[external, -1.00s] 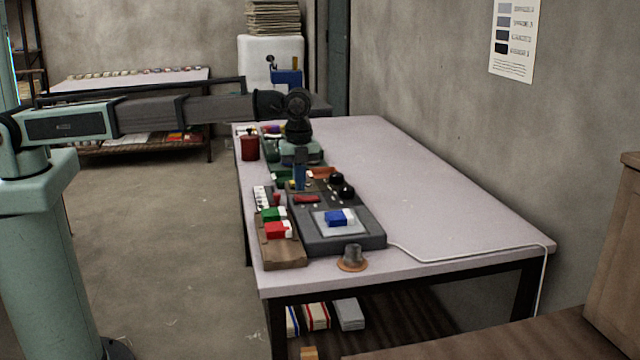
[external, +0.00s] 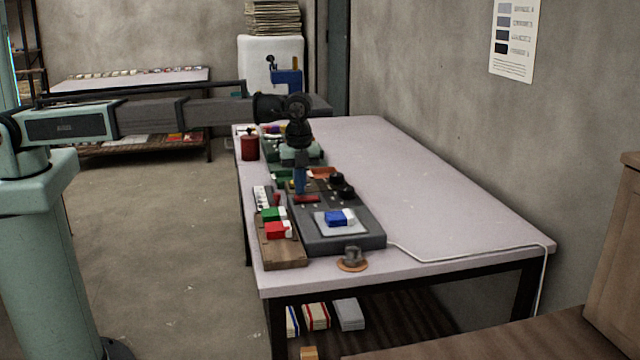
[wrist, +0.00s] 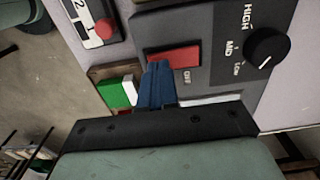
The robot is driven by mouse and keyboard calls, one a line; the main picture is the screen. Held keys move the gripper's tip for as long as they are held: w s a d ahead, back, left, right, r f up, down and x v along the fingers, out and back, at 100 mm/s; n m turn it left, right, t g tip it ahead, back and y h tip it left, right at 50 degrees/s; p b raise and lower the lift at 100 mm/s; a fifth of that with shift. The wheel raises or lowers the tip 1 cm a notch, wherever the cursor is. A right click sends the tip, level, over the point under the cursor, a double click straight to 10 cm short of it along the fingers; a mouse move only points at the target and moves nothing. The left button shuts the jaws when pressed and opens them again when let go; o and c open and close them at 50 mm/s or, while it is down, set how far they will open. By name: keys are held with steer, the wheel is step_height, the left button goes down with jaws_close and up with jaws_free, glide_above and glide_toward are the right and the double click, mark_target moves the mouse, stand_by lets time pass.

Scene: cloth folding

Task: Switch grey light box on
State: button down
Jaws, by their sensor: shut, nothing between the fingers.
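The grey light box (external: 345,243) lies on the table near its front left corner, with a blue and white block (external: 338,217) on its light panel. Its red rocker switch (wrist: 172,58) shows in the wrist view, with "OFF" printed beside its lower right. A black knob (wrist: 267,47) sits to the right, marked HIGH, MID and LOW. My gripper (wrist: 156,68) is shut and empty, its blue fingertips at the lower edge of the red switch. I cannot tell whether they touch it. In the external view my gripper (external: 300,190) points down over the box's back part.
A wooden tray (external: 283,255) with green and red blocks stands close left of the box. A small grey object on a round brown base (external: 352,262) is in front. A white cable (external: 470,257) runs right.

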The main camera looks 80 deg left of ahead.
steer(key=shift+f, duration=0.5)
stand_by(0.3)
steer(key=shift+r, duration=3.5)
